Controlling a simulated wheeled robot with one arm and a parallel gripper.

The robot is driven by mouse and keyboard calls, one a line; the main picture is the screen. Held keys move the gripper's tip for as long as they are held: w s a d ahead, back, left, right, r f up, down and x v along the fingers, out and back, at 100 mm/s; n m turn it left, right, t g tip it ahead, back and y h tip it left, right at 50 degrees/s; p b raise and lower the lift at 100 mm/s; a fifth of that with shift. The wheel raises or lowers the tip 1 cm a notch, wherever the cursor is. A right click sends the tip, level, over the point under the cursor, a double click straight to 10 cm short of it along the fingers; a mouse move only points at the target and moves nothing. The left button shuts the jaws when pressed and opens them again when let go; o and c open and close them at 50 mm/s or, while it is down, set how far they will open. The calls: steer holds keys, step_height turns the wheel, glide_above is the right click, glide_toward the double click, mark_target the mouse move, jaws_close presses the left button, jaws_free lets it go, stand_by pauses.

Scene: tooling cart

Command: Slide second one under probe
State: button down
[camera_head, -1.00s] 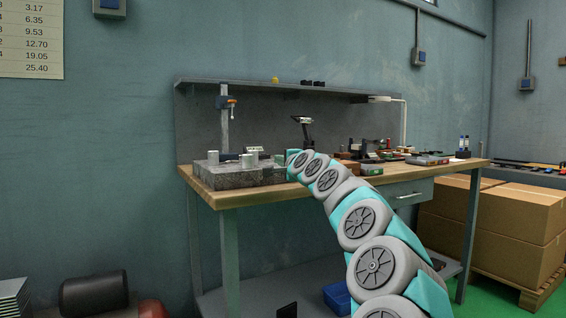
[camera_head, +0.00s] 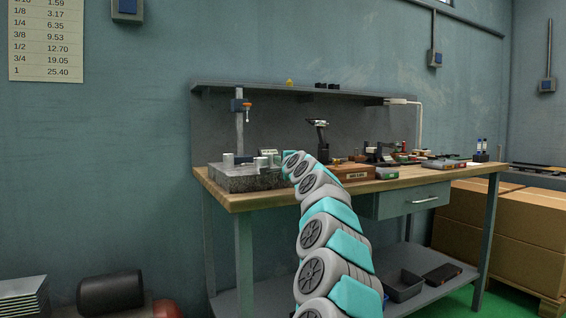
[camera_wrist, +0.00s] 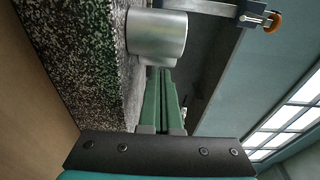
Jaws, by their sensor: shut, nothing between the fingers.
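A dark speckled granite plate (camera_head: 238,184) sits on the left end of the workbench. Silver cylinders stand on it, one at the left (camera_head: 228,160) and one further right (camera_head: 261,164). In the wrist view, the tilted scene shows one silver cylinder (camera_wrist: 157,36) on the granite (camera_wrist: 85,65), just beyond my gripper (camera_wrist: 161,72). Its green fingers are shut and empty. I cannot tell whether they touch the cylinder.
The wooden workbench (camera_head: 400,182) holds a brown box (camera_head: 352,174) and several tools right of the plate. Cardboard boxes (camera_head: 515,235) stand right of the bench.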

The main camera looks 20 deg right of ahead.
stand_by(0.3)
steer(key=shift+w+a+r+p, duration=0.2)
steer(key=shift+w+a+p, duration=0.55)
steer(key=shift+p, duration=0.3)
steer(key=shift+w+a+f, duration=0.2)
steer(key=shift+w, duration=0.1)
